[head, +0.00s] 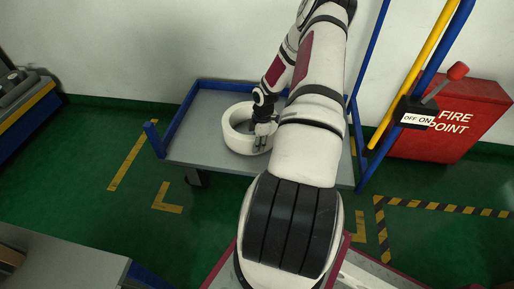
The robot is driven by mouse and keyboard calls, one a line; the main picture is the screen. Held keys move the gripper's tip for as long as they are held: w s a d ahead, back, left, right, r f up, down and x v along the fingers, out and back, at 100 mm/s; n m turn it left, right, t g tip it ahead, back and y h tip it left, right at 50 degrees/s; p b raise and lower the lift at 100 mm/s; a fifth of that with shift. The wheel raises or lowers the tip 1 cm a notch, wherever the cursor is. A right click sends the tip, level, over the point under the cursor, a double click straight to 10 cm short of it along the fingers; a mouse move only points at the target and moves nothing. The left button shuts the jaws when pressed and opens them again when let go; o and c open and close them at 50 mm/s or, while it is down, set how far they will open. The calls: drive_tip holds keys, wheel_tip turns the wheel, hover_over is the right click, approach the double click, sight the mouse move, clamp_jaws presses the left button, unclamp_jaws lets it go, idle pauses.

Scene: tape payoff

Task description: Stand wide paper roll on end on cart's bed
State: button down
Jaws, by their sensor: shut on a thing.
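The wide paper roll (236,138) is a white ring with its hole facing up, so it is on end. It is over the grey bed of the blue-railed cart (204,108), near the middle. Its lower edge looks to be at the bed, but I cannot tell whether it rests fully on it. My gripper (263,145) points down at the roll's right side and is shut on its wall. My arm hides the right part of the cart bed.
A lever box (417,113) with a red knob is on the blue and yellow posts at right. A red fire point cabinet (463,125) stands behind it. A grey bench top (60,262) is at front left. The cart bed left of the roll is clear.

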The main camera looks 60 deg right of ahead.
drive_tip(key=shift+f, duration=0.6)
drive_tip(key=c, duration=1.3)
unclamp_jaws()
drive_tip(key=shift+f, duration=0.1)
drive_tip(key=shift+c, duration=0.2)
